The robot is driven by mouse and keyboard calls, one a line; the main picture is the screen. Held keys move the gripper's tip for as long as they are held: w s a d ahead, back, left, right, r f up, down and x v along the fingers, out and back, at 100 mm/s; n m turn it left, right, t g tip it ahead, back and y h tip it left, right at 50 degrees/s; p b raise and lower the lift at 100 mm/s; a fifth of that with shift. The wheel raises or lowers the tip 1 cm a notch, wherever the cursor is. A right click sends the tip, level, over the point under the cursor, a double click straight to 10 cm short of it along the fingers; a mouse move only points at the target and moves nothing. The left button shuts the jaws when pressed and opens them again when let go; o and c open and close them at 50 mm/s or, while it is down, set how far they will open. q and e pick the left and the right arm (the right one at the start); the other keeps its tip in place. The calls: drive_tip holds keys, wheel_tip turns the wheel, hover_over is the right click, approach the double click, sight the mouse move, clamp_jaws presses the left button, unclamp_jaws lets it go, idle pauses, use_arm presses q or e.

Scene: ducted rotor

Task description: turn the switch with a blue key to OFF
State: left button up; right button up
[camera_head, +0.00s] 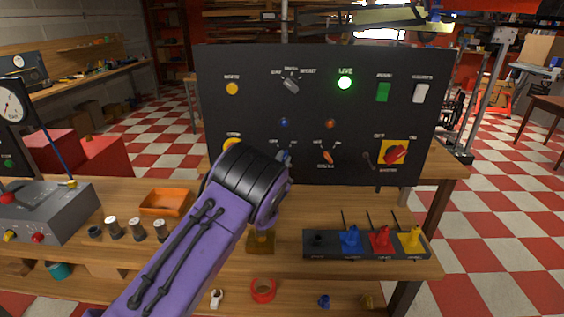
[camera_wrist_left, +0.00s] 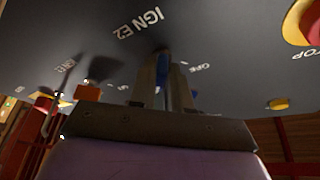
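The black control panel (camera_head: 305,90) stands upright at the back of the bench. The blue key (camera_head: 283,156) is on its lower middle, partly hidden by my left arm, so its exact angle is unclear. In the left wrist view the blue key (camera_wrist_left: 163,72) shows as a narrow strip between the two fingers of my left gripper (camera_wrist_left: 165,85), which sit close on both sides of it at the panel. An OFF label (camera_wrist_left: 200,67) is to the right of the fingers and an IGN label to the left. My right gripper is not in view.
An orange key switch (camera_head: 327,157) is just right of the blue one. Farther right is a red rotary switch (camera_head: 396,154) on a yellow plate. A green lamp (camera_head: 345,83) is lit. A rack (camera_head: 366,254) with coloured pieces and an orange tray (camera_head: 166,200) are on the bench.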

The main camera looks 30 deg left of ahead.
use_arm(q)
drive_tip(key=shift+f, duration=0.1)
clamp_jaws()
drive_tip(key=n+y+b, duration=0.1)
drive_tip(key=n+b, duration=0.1)
drive_tip(key=n, duration=0.1)
drive_tip(key=n+y+b, duration=0.2)
drive_tip(key=n, duration=0.2)
drive_tip(key=n+g+y+b, duration=0.1)
drive_tip(key=n+y+b, duration=0.1)
drive_tip(key=n, duration=0.1)
drive_tip(key=shift+w+d+f+n+b, duration=0.1)
drive_tip(key=shift+d+f+n+b, duration=0.15)
drive_tip(key=shift+n+b, duration=0.15)
drive_tip(key=shift+w+d+r+n+g+y+b, duration=0.1)
drive_tip(key=shift+n+g+y+b, duration=0.55)
drive_tip(key=shift+n, duration=1.3)
drive_tip(key=shift+r+n+g+y+b, duration=0.1)
drive_tip(key=shift+n+g+y+b, duration=0.55)
drive_tip(key=shift+n, duration=1.35)
drive_tip(key=shift+w+d+r+n+g+y+b, duration=0.1)
drive_tip(key=shift+n+g+y+b, duration=0.15)
drive_tip(key=shift+n+g+y, duration=1.2)
drive_tip(key=shift+n+t+h, duration=0.35)
drive_tip(key=shift+n+h, duration=0.2)
drive_tip(key=shift+n, duration=0.25)
drive_tip(key=o, duration=0.7)
unclamp_jaws()
drive_tip(key=shift+s, duration=0.1)
